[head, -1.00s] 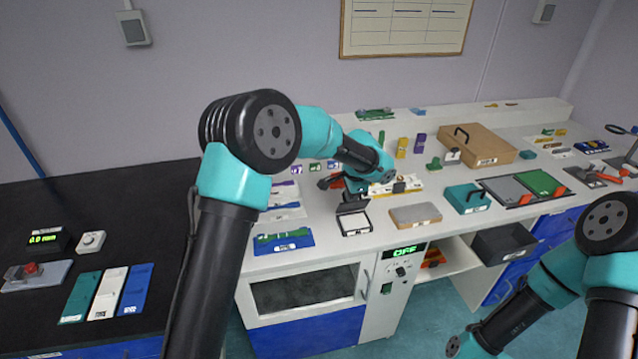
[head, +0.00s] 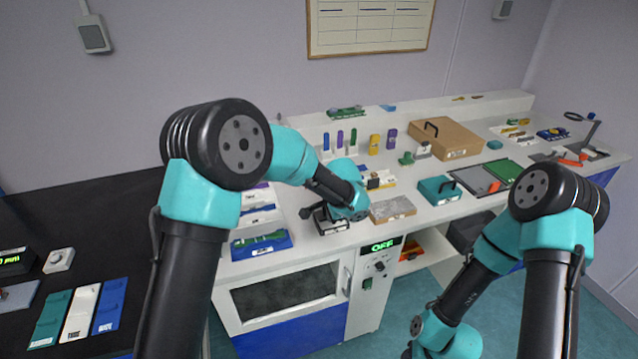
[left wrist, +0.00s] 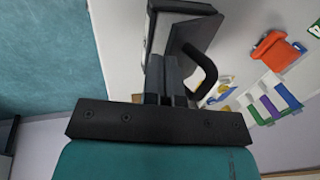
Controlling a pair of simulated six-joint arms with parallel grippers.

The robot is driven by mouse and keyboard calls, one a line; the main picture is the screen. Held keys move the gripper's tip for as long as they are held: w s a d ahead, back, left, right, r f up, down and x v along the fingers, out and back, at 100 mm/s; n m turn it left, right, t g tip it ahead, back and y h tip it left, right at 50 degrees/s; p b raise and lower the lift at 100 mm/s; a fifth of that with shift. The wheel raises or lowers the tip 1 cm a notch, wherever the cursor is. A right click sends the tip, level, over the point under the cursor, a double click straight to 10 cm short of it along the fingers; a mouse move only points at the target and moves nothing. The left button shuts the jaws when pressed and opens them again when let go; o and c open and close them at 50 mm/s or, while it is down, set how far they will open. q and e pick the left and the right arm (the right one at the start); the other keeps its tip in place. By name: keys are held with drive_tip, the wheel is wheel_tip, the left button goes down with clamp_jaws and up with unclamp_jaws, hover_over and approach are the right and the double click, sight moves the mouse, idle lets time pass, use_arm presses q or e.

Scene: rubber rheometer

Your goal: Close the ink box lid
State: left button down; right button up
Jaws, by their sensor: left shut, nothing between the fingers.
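The ink box (head: 331,226) is a small dark box near the front edge of the white counter. In the left wrist view, my gripper's dark fingers (left wrist: 168,78) are shut and empty, right by the ink box (left wrist: 180,22) at the top of the picture. There, a dark lid panel appears tilted against the box; I cannot tell how far it is open or whether the fingers touch it. My right arm hangs at the lower right of the head view, with its gripper out of sight.
A blue tray (head: 262,246) lies to the left. A teal case (head: 439,191) and a brown case (head: 446,138) stand farther right. The OFF panel (head: 382,246) is below the counter edge.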

use_arm(q)
drive_tip(key=shift+s+d+f, duration=0.15)
drive_tip(key=shift+s+f, duration=0.2)
drive_tip(key=shift+f, duration=0.5)
drive_tip(key=shift+s+d+f, duration=0.15)
drive_tip(key=shift+s+f, duration=0.2)
drive_tip(key=shift+f, duration=0.45)
drive_tip(key=shift+r, duration=0.6)
drive_tip(key=v, duration=0.3)
drive_tip(key=shift+r, duration=0.2)
drive_tip(key=s+d+r, duration=0.3)
drive_tip(key=s, duration=0.4)
drive_tip(key=shift+s+d, duration=0.2)
drive_tip(key=shift+s, duration=0.2)
